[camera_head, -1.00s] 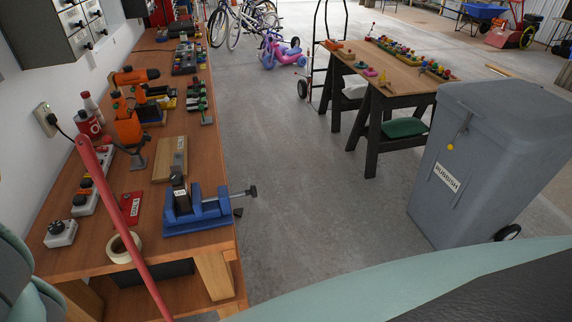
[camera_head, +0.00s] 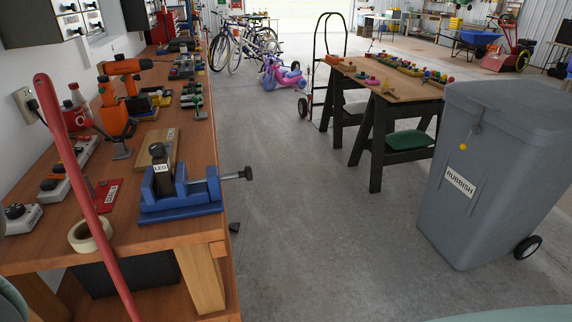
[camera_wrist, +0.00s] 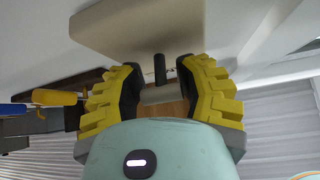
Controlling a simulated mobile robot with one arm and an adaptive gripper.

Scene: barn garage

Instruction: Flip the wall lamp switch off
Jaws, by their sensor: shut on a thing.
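In the wrist view, my gripper (camera_wrist: 158,75) has two curved yellow fingers with dark inner pads, drawn in around a short dark peg (camera_wrist: 160,70). The peg stands in front of a beige box-like fitting (camera_wrist: 150,30). Contact between the pads and the peg is not clear. A pale grey-brown piece (camera_wrist: 163,93) also shows between the fingers. I cannot tell for certain whether the peg is the lamp switch. No wall lamp can be made out in the head view, and my gripper does not show there.
The head view shows a wooden bench (camera_head: 185,240) at left with a blue vise (camera_head: 180,195), a drill (camera_head: 125,67) and a tape roll (camera_head: 90,235). A red pole (camera_head: 72,170) crosses the near left. A grey rubbish bin (camera_head: 490,170) stands right. The floor (camera_head: 300,230) between is clear.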

